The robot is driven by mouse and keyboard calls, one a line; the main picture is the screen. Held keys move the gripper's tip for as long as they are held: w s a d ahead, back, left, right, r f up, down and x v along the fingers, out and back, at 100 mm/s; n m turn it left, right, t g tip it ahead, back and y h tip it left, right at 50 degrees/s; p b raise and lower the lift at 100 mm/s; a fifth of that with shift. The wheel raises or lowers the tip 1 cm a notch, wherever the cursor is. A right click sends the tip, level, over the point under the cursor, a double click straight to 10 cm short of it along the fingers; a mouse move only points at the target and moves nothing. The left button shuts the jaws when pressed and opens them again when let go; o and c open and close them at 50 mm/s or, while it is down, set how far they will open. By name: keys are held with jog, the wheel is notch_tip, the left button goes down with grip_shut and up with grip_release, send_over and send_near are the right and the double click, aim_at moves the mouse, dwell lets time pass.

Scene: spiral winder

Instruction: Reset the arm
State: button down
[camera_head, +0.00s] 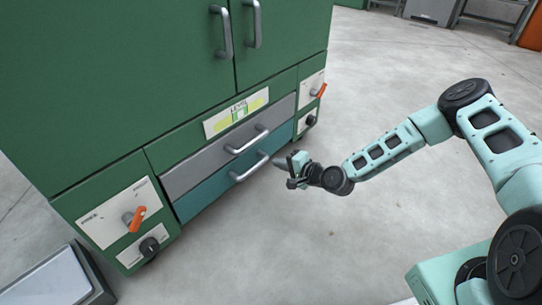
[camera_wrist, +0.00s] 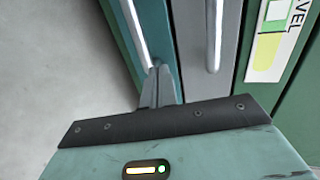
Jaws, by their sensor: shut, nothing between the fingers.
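My arm reaches from the right towards the green cabinet (camera_head: 140,75). My gripper (camera_head: 279,163) is just in front of the right end of the teal lower drawer's handle (camera_head: 250,168). In the wrist view its grey fingers (camera_wrist: 162,80) are together with nothing between them. Their tips appear close to the end of the same handle (camera_wrist: 136,30); I cannot tell whether they touch. The teal drawer (camera_head: 215,190) and the grey drawer (camera_head: 205,168) above it both look closed.
Two control panels with orange handles, left (camera_head: 134,218) and right (camera_head: 319,91), flank the drawers. A LEVEL gauge (camera_head: 237,113) sits above them. A grey box (camera_head: 55,278) stands at the lower left. The concrete floor (camera_head: 300,240) in front is clear.

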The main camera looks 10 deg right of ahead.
jog(key=shift+p+v, duration=0.45)
jog(key=shift+v, duration=1.05)
jog(key=s+a+r+n+g+h+p, duration=0.2)
jog(key=s+a+r+n+g+p, duration=0.4)
jog(key=s+r+n+g, duration=0.6)
jog(key=s+d+r+n+h+p, duration=0.1)
jog(key=s+r+n+h+p, duration=0.2)
jog(key=s+r, duration=0.95)
jog(key=s+d+r+n+h+p, duration=0.1)
jog(key=s+r+n+h+p, duration=0.15)
jog(key=s+r, duration=1)
notch_tip(320, 180, up, 40)
jog(key=w+p, duration=0.2)
jog(key=p, duration=3.5)
jog(key=shift+w+a+n, duration=0.2)
jog(key=shift+n, duration=0.25)
jog(key=shift+r, duration=0.15)
